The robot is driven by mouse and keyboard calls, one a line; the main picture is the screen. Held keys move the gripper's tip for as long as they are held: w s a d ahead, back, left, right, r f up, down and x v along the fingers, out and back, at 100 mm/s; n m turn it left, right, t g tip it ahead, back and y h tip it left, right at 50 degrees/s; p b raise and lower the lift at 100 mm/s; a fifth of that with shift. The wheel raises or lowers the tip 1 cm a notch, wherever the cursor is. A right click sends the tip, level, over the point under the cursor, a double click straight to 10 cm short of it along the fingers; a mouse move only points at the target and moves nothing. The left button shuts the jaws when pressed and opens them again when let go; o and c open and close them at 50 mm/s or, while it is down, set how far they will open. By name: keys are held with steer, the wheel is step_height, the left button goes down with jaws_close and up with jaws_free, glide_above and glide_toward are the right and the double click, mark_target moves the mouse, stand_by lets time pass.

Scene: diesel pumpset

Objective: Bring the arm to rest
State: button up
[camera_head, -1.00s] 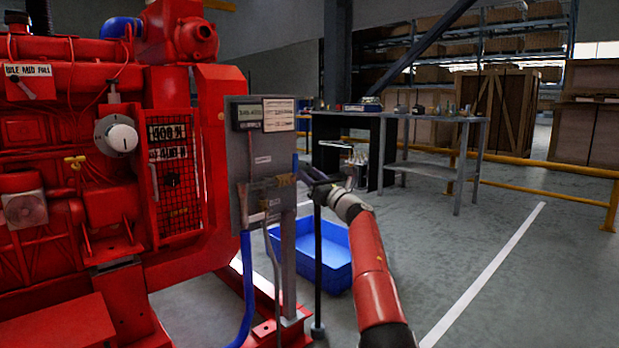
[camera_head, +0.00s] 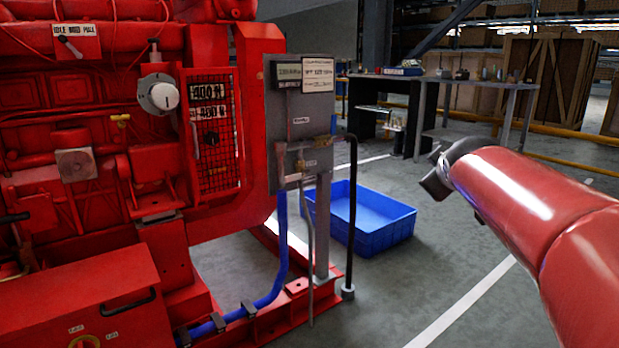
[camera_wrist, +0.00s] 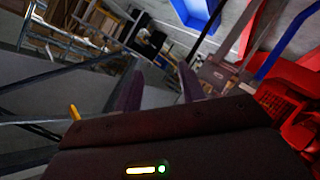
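My red arm (camera_head: 530,205) reaches in from the right edge of the head view. Its dark end (camera_head: 440,178) points left, in the air to the right of the blue crate and the grey control panel, apart from both. My gripper's fingers are hard to make out there. In the wrist view my gripper (camera_wrist: 162,68) shows two dark fingers with a clear gap between them and nothing held. The wrist view is tilted.
The red diesel pumpset (camera_head: 90,170) fills the left. A grey control panel (camera_head: 298,130) stands at its right end beside a black post (camera_head: 351,220). A blue crate (camera_head: 375,240) lies on the floor. A workbench (camera_head: 455,82) stands behind. Floor at lower right is clear.

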steer(key=s+a+f+m+g+y, duration=0.1)
steer(key=s+a+f+m+g, duration=0.2)
steer(key=s+f, duration=0.6)
steer(key=s+a+f+m+g+y, duration=0.15)
steer(key=s+a+f, duration=0.35)
steer(key=s, duration=0.7)
steer(key=s+a+f+m+g+y, duration=0.1)
steer(key=s+a+f+m+g, duration=0.15)
steer(key=s+f, duration=0.7)
step_height(320, 180, up, 15)
steer(key=p, duration=1.3)
steer(key=shift+a+f+g, duration=0.15)
steer(key=shift+g, duration=0.15)
